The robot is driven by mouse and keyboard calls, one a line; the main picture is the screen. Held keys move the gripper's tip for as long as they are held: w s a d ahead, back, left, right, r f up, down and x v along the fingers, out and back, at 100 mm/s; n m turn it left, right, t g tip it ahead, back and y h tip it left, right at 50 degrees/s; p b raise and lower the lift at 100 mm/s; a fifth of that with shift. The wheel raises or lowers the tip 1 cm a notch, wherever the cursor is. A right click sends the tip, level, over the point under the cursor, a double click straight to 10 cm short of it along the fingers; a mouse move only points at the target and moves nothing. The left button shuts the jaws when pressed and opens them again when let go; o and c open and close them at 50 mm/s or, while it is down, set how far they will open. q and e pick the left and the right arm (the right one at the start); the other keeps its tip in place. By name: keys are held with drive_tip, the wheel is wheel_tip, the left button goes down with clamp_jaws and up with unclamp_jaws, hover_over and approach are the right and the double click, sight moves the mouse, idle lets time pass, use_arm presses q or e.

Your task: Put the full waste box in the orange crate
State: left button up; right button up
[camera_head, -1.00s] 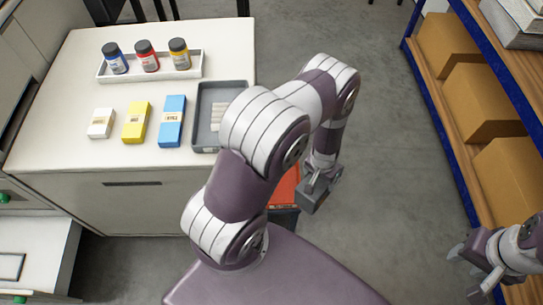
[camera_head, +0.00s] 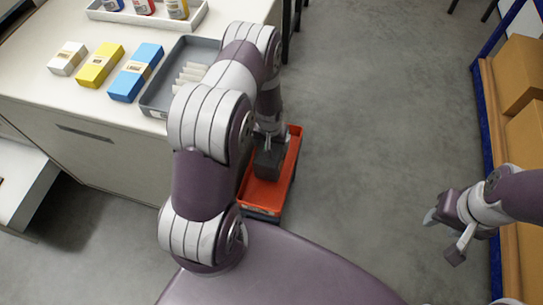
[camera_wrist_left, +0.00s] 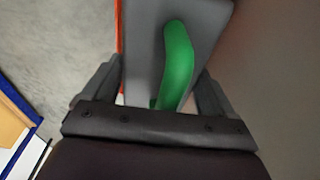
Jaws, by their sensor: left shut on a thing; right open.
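The dark grey waste box (camera_head: 268,163) is in my left gripper (camera_head: 269,140), over the orange crate (camera_head: 262,194) on the floor beside the cabinet. Orange shows around the box; I cannot tell if it touches the crate floor. In the left wrist view, the grey box (camera_wrist_left: 145,50) with a green shape (camera_wrist_left: 178,62) on it sits between the fingers, and an orange edge of the crate (camera_wrist_left: 118,40) shows at its left. My right gripper (camera_head: 447,234) is open and empty at the right, above the floor.
The white cabinet (camera_head: 105,150) at left carries a grey tray (camera_head: 152,103) with pale strips, blue (camera_head: 137,72), yellow (camera_head: 100,65) and white (camera_head: 68,58) boxes, and a bottle rack (camera_head: 150,18). A shelf with cartons (camera_head: 520,75) stands at right. Open floor lies between.

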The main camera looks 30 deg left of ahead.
use_arm(q)
wheel_tip(320, 180, down, 4)
drive_tip(key=shift+r+b, duration=0.25)
drive_tip(key=shift+b, duration=0.2)
drive_tip(key=shift+w+f, duration=0.1)
drive_tip(key=shift+f, duration=0.2)
drive_tip(key=shift+f+b, duration=0.4)
drive_tip(key=shift+f, duration=0.1)
drive_tip(key=shift+f, duration=0.1)
